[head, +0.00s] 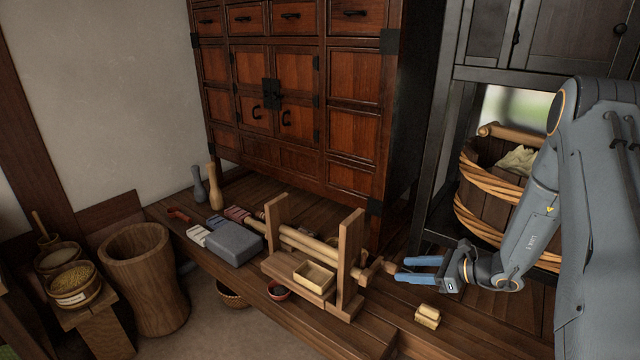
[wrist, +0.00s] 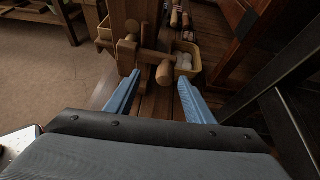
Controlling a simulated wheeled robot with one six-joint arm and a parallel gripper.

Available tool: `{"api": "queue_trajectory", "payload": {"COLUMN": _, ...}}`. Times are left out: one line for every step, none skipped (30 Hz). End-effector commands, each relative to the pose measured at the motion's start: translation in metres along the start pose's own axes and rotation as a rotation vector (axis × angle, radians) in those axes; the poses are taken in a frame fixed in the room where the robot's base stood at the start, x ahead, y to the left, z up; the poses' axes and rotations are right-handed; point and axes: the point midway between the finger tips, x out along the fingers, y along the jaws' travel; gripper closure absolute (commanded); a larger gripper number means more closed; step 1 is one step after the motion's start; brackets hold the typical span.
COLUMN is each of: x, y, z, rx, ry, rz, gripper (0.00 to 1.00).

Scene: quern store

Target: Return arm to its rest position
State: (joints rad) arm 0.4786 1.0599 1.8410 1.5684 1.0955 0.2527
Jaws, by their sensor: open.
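My gripper (head: 420,269) is at the right end of the wooden platform, its two blue fingers pointing left. The fingers are apart with nothing between them. In the wrist view my gripper (wrist: 158,97) also shows open and empty. Just beyond the fingertips is the crank handle of a wooden roller device (head: 350,262); its peg (wrist: 165,72) shows in the wrist view, apart from the fingers. My arm reaches in from the right side of the head view.
A small wooden block (head: 428,315) lies below my gripper. A wooden tub (head: 480,205) with rope bands stands behind my arm. A tall wooden cabinet (head: 350,100) rises at the back. A grey box (head: 234,243) and a wooden mortar (head: 143,270) are farther left.

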Motion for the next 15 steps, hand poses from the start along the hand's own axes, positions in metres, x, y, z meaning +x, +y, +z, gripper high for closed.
{"api": "queue_trajectory", "payload": {"x": -0.001, "y": 0.008, "z": 0.012, "rx": -0.033, "ry": 0.014, "rz": 0.028, "gripper": 0.52}}
{"api": "queue_trajectory", "payload": {"x": -0.002, "y": 0.016, "z": 0.019, "rx": -0.060, "ry": 0.026, "rz": 0.053, "gripper": 0.52}}
{"api": "queue_trajectory", "payload": {"x": -0.004, "y": 0.029, "z": 0.030, "rx": -0.101, "ry": 0.047, "rz": 0.092, "gripper": 0.52}}
{"api": "queue_trajectory", "payload": {"x": -0.006, "y": 0.039, "z": 0.038, "rx": -0.139, "ry": 0.066, "rz": 0.125, "gripper": 0.52}}
{"api": "queue_trajectory", "payload": {"x": -0.008, "y": 0.052, "z": 0.047, "rx": -0.179, "ry": 0.085, "rz": 0.163, "gripper": 0.52}}
{"api": "queue_trajectory", "payload": {"x": -0.013, "y": 0.068, "z": 0.058, "rx": -0.239, "ry": 0.115, "rz": 0.215, "gripper": 0.52}}
{"api": "queue_trajectory", "payload": {"x": -0.017, "y": 0.082, "z": 0.067, "rx": -0.288, "ry": 0.136, "rz": 0.256, "gripper": 0.52}}
{"api": "queue_trajectory", "payload": {"x": -0.022, "y": 0.094, "z": 0.074, "rx": -0.336, "ry": 0.159, "rz": 0.295, "gripper": 0.52}}
{"api": "queue_trajectory", "payload": {"x": -0.028, "y": 0.111, "z": 0.083, "rx": -0.400, "ry": 0.187, "rz": 0.348, "gripper": 0.52}}
{"api": "queue_trajectory", "payload": {"x": -0.034, "y": 0.123, "z": 0.089, "rx": -0.449, "ry": 0.209, "rz": 0.386, "gripper": 0.52}}
{"api": "queue_trajectory", "payload": {"x": -0.040, "y": 0.135, "z": 0.095, "rx": -0.500, "ry": 0.229, "rz": 0.424, "gripper": 0.52}}
{"api": "queue_trajectory", "payload": {"x": -0.049, "y": 0.150, "z": 0.102, "rx": -0.568, "ry": 0.256, "rz": 0.472, "gripper": 0.52}}
{"api": "queue_trajectory", "payload": {"x": -0.055, "y": 0.161, "z": 0.107, "rx": -0.618, "ry": 0.276, "rz": 0.509, "gripper": 0.52}}
{"api": "queue_trajectory", "payload": {"x": -0.062, "y": 0.171, "z": 0.112, "rx": -0.671, "ry": 0.296, "rz": 0.545, "gripper": 0.52}}
{"api": "queue_trajectory", "payload": {"x": -0.072, "y": 0.184, "z": 0.118, "rx": -0.743, "ry": 0.321, "rz": 0.591, "gripper": 0.52}}
